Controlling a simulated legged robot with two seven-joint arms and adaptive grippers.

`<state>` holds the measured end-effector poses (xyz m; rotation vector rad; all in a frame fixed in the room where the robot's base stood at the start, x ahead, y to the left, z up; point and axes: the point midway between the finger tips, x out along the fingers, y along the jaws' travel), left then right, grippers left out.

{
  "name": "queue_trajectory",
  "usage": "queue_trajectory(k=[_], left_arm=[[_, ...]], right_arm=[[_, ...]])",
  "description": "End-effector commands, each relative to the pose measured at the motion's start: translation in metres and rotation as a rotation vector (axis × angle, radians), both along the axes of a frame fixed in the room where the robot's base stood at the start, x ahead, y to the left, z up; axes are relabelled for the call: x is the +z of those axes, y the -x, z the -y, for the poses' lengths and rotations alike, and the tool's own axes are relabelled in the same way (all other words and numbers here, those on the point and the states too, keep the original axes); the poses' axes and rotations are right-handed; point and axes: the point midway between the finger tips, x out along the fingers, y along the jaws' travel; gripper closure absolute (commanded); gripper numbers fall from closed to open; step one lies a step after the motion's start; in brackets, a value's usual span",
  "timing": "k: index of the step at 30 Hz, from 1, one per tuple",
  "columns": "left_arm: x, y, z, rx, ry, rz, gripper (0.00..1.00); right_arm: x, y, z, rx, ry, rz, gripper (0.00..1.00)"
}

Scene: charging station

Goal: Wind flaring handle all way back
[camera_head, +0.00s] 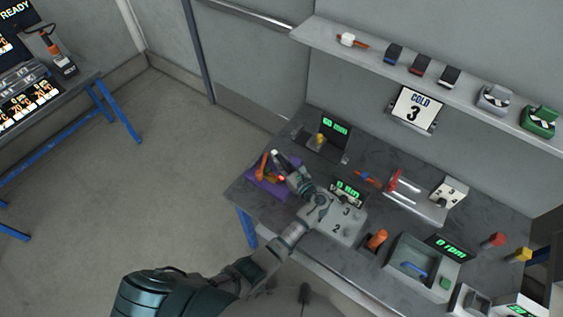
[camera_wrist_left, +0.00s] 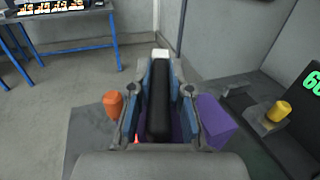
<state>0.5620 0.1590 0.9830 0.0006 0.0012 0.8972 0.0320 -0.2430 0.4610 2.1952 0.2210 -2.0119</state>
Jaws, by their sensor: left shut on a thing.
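A purple device (camera_head: 262,186) stands at the left end of the workbench, with an orange handle (camera_head: 262,166) upright on its left side and a small red light by the gripper. My left gripper (camera_head: 287,166) is over this device. In the left wrist view, its blue-padded fingers (camera_wrist_left: 160,95) are shut on a black bar-shaped handle (camera_wrist_left: 158,112) with a pale tip, which I take as the flaring handle. The purple body (camera_wrist_left: 216,122) shows right of the fingers and the orange handle (camera_wrist_left: 113,103) left of them. The handle's lower end is hidden. My right gripper is not in view.
A unit with a yellow knob (camera_head: 320,139) and green display stands behind the device. A numbered grey box (camera_head: 345,229), an orange knob (camera_head: 377,239) and a grey tray (camera_head: 420,262) are to the right. A shelf (camera_head: 450,85) runs above.

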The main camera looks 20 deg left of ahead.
Motion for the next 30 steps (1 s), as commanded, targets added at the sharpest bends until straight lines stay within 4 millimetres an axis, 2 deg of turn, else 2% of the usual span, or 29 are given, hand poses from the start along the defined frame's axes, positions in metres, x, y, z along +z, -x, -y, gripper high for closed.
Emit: queue_trajectory(k=[10,11,12,14,23,26,30], left_arm=[[-0.001,0.0,0.001,0.001,0.002,-0.001,1.0],[-0.001,0.0,0.001,0.001,0.002,-0.001,0.79],[-0.001,0.0,0.001,0.001,0.002,-0.002,0.69],[0.0,0.0,0.001,0.001,0.002,-0.001,0.56],[0.0,0.001,0.002,0.001,0.001,-0.001,0.56],[-0.001,0.006,0.009,0.001,0.002,-0.002,0.56],[-0.001,0.021,0.028,0.0,0.003,-0.003,0.56]], right_arm=[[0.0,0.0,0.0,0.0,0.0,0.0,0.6],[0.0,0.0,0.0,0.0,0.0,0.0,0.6],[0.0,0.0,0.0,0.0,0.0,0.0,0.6],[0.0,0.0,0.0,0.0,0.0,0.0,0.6],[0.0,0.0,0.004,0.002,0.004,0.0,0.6],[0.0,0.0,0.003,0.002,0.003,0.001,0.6],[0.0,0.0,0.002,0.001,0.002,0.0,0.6]])
